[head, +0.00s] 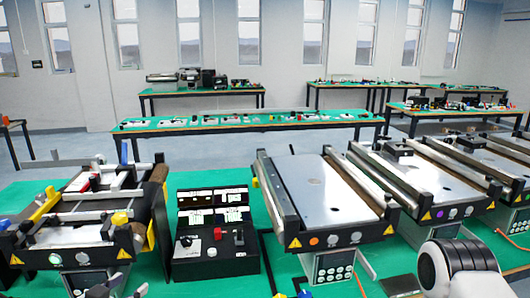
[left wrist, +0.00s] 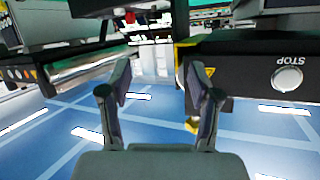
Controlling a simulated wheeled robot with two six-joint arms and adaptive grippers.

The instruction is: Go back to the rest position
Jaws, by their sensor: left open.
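My left gripper (left wrist: 162,78) is open in the left wrist view, its two dark fingers apart with nothing between them. Beyond the fingers is blue floor with white marks, and the dark front of a machine with a round STOP button (left wrist: 287,79) is at the right. In the head view only a small dark part of the left gripper (head: 112,289) shows at the bottom left edge, in front of the left conveyor (head: 75,236). A white and black link of my right arm shows at the bottom right; the right gripper is not seen.
A black control box (head: 213,262) stands between the left conveyor and a middle conveyor (head: 318,190) on the green table top. More conveyors (head: 440,185) stand to the right. Green tables (head: 250,122) with small parts are farther back, with open floor between.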

